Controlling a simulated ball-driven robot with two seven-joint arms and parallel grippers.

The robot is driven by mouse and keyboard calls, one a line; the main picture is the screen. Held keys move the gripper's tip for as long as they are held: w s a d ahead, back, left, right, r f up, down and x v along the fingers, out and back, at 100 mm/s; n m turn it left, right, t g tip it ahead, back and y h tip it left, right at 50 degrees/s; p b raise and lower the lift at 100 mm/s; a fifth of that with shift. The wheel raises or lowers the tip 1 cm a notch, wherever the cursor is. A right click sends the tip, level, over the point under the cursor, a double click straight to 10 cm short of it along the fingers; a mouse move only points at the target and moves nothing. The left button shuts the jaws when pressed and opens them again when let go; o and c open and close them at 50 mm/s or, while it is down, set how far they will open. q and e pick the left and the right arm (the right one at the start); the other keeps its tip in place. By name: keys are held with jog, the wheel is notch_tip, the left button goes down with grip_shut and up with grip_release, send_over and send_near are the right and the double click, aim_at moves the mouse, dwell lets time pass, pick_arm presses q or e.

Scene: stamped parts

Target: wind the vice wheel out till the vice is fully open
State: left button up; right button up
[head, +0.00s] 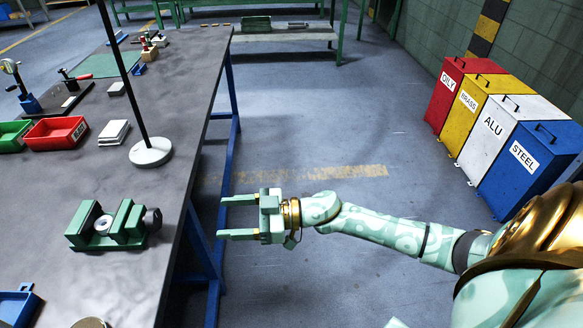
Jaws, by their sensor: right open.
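The green vice (127,222) sits on the grey workbench near its right edge. Its dark wheel (153,219) is at the vice's right end, facing the bench edge. A pale round part (103,223) shows between the green blocks of the vice; I cannot tell whether it is clamped. My right gripper (222,217) is open and empty, its two fingers pointing left towards the wheel. In the picture it is to the right of the wheel, past the bench edge, with a clear gap between them. My left gripper is out of view.
The workbench (190,75) carries a lamp-like post on a white round base (150,152), a red bin (56,133), a green bin (14,136) and a blue tray (18,305). Several labelled scrap bins (528,165) stand on the right. The floor between is clear.

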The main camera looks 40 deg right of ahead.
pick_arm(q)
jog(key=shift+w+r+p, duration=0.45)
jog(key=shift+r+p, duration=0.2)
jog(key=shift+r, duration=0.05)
pick_arm(e)
jog(key=d+f+m+t+h, duration=0.2)
jog(key=d+f+h, duration=0.8)
jog(key=d+f, duration=0.5)
jog(key=shift+w+d+f+t+h, duration=0.3)
jog(key=shift+w+d+t, duration=0.05)
jog(key=shift+w+t, duration=0.05)
